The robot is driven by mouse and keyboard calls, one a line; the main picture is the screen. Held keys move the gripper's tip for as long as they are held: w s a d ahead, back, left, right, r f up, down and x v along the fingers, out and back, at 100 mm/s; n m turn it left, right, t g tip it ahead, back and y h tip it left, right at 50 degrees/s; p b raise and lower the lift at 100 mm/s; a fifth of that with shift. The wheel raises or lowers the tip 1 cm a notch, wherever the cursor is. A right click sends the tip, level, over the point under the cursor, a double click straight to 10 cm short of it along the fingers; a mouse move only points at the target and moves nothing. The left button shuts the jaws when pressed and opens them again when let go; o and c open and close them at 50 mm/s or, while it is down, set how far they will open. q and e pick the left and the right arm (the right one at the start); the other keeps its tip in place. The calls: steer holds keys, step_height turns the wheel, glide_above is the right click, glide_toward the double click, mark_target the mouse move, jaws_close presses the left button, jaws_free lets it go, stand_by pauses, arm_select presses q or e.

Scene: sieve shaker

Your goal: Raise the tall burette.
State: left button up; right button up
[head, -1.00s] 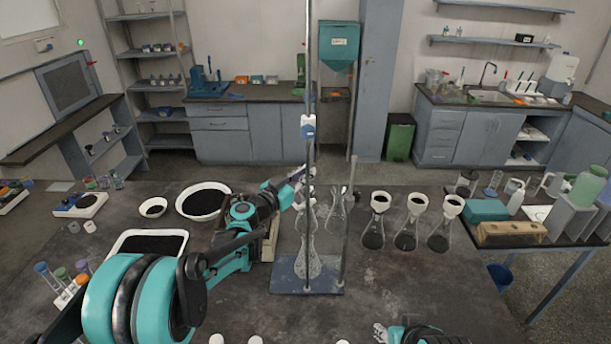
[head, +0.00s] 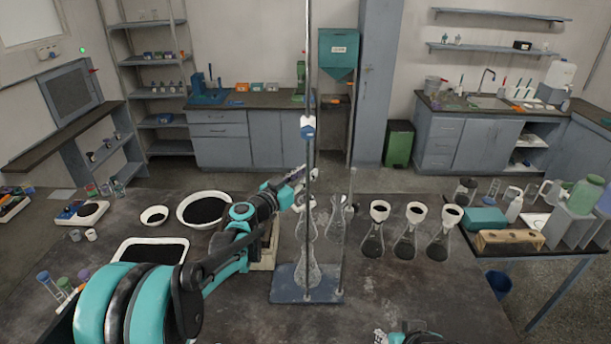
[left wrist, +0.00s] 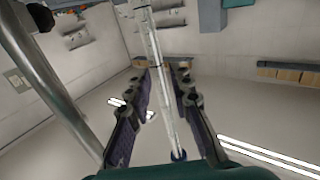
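The tall burette (left wrist: 160,80) is a clear glass tube with a dark blue piece near its lower visible end. In the left wrist view it runs between the two fingers of my left gripper (left wrist: 160,66). Gaps show on both sides, so the fingers are open around it. In the head view the left gripper (head: 300,178) is beside the tall stand, below the blue and white clamp (head: 308,128). The burette is hard to separate from the stand's rod there. The stand's blue-grey base (head: 290,294) is on the table. My right gripper shows only partly at the bottom edge.
Glass vessels (head: 311,262) stand at the stand base. Three flasks with dark contents (head: 373,245) stand to the right. White bowls of dark grains (head: 204,209) and a white tray (head: 128,256) are at left. The table's front right area is clear.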

arm_select(q)
steer(key=shift+o, duration=0.7)
steer(key=shift+s, duration=0.1)
steer(key=s+a+r+p, duration=0.4)
steer(key=s+a+r, duration=0.2)
steer(key=s, duration=0.3)
steer(key=shift+a+r, duration=0.25)
steer(key=shift+r, duration=0.25)
steer(key=shift+w+f, duration=0.1)
